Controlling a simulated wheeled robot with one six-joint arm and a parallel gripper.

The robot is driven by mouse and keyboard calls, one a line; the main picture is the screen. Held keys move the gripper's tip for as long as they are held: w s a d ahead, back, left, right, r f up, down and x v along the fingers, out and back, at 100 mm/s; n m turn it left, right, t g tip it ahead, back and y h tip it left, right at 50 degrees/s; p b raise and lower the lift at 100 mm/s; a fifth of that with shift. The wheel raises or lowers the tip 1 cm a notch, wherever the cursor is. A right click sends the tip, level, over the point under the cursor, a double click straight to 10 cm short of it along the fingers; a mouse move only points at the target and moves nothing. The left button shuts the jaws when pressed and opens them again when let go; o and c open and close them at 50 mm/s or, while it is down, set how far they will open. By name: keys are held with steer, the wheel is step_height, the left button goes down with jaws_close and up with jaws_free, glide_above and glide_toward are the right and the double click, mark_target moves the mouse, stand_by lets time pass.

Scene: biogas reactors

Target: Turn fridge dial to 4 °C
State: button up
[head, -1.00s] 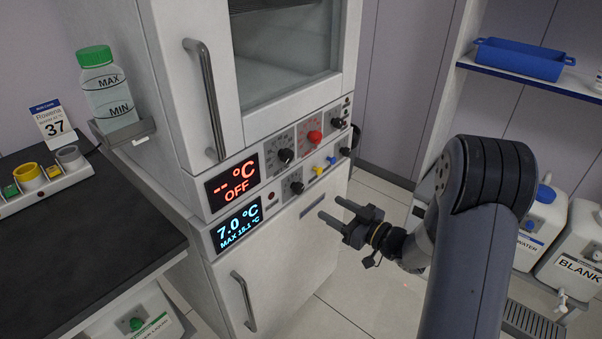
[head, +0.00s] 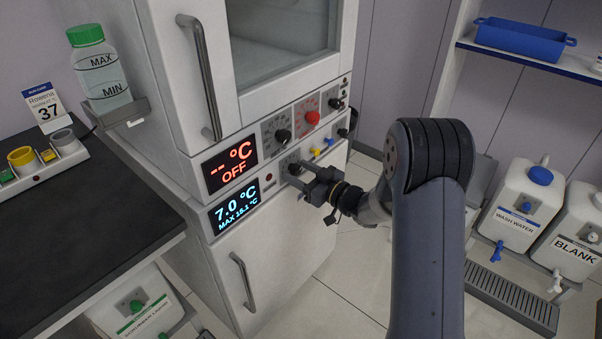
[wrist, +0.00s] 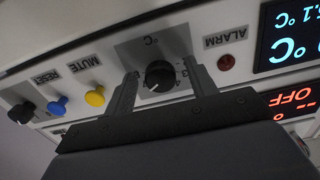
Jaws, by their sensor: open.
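The fridge dial (wrist: 160,76) is a black knob on a grey scale plate marked °C, in the lower control row. In the wrist view, which is upside down, it sits between my two open fingers. My gripper (wrist: 150,90) is open, with one finger on each side of the dial; I cannot tell whether they touch it. In the head view my gripper (head: 300,176) is at the panel and partly covers the dial (head: 293,164). The fridge display (head: 236,214) reads 7.0 °C, MAX 15.1 °C.
The upper display (head: 230,164) reads OFF. A black knob (head: 283,136) and a red knob (head: 312,117) sit above. Blue (wrist: 57,106) and yellow (wrist: 95,97) buttons and an alarm lamp (wrist: 227,62) flank the dial. A door handle (head: 243,282) stands out below.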

steer(key=shift+c, duration=0.4)
steer(key=c, duration=0.9)
steer(key=shift+f+n+b, duration=0.1)
steer(key=shift+n+b, duration=0.2)
steer(key=shift+b, duration=0.25)
steer(key=n+b, duration=0.2)
steer(key=b, duration=0.1)
steer(key=shift+f+n+b, duration=0.2)
steer(key=shift+n+b, duration=0.1)
steer(key=shift+n, duration=0.1)
steer(key=n+b, duration=0.5)
steer(key=b, duration=0.1)
steer(key=n+b, duration=0.4)
steer(key=n, duration=0.1)
steer(key=shift+r+n+b, duration=0.15)
steer(key=shift+n+b, duration=0.9)
steer(key=shift+n, duration=0.05)
steer(key=shift+r+n+b, duration=0.1)
steer(key=shift+n+b, duration=0.95)
steer(key=shift+n, duration=0.05)
